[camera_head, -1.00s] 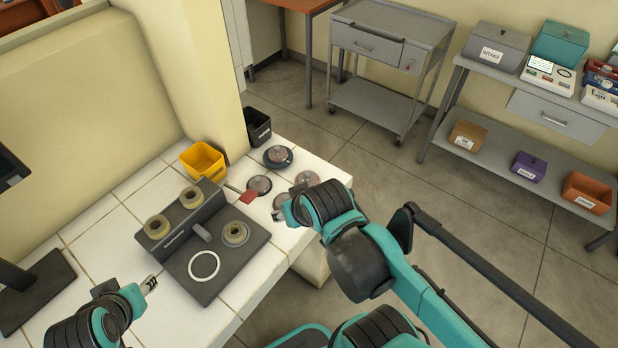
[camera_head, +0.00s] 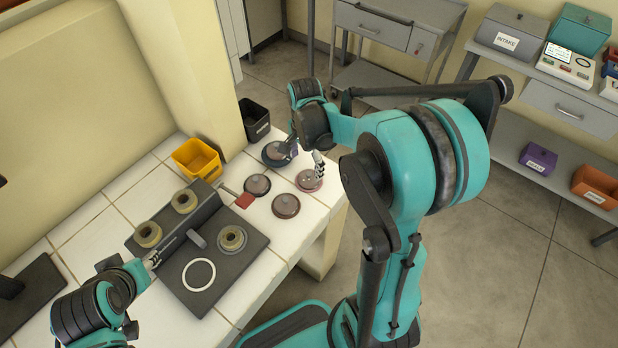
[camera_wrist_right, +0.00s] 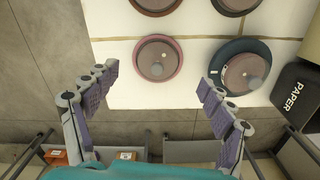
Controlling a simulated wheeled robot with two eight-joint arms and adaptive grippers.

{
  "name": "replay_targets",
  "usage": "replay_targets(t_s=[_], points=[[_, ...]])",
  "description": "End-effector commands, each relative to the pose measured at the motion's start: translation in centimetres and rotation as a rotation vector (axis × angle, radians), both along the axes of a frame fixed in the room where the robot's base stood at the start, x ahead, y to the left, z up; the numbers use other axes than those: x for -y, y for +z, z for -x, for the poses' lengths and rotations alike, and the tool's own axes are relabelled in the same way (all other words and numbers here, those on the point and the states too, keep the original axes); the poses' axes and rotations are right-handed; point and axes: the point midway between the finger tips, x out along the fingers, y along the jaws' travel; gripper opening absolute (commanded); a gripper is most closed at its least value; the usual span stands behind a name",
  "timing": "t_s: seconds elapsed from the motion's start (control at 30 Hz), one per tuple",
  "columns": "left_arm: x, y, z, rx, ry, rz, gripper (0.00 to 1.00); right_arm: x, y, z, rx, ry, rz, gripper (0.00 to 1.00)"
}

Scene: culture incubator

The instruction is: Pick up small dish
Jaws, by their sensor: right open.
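Several round lidded dishes sit on the white tiled bench. A pinkish dish (camera_head: 309,181) is at the right edge; it shows in the wrist view (camera_wrist_right: 158,58) just ahead of the gap between my fingers. A dish on a dark blue base (camera_head: 276,153) (camera_wrist_right: 242,67) is beside it, its rim close to one fingertip. A brownish dish (camera_head: 285,205) and a dark-based dish (camera_head: 257,186) lie nearer the grey block. My right gripper (camera_head: 303,155) (camera_wrist_right: 160,82) is open and empty above the bench edge. My left gripper (camera_head: 152,259) is beside the block; its jaws are unclear.
The grey block with ring-shaped holders (camera_head: 204,254) fills the bench middle. A yellow bin (camera_head: 198,158) and a black bin (camera_head: 255,120), labelled PAPER in the wrist view, stand behind the dishes. A red tag (camera_head: 244,200) lies between block and dishes. Floor lies beyond the edge.

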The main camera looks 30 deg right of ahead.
Motion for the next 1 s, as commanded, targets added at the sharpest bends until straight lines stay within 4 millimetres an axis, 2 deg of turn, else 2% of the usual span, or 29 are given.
replay_targets(t_s=[0.43, 0.7, 0.9, 1.0], points=[[0.0, -3.1, 0.0, 0.000, 0.000, 0.000, 0.40, 0.5, -5.9, 0.2, 0.002, 0.003, 0.001, 0.82], [0.0, -3.0, 0.0, 0.000, 0.000, 0.000, 0.40, 0.5, -6.2, 0.2, 0.002, 0.004, 0.001, 0.82], [0.0, -3.0, 0.0, 0.000, 0.000, 0.000, 0.40, 0.5, -6.2, 0.2, 0.002, 0.004, 0.001, 0.29], [0.0, -3.0, 0.0, 0.000, 0.000, 0.000, 0.40, 0.5, -6.2, 0.2, 0.002, 0.004, 0.001, 0.27]])
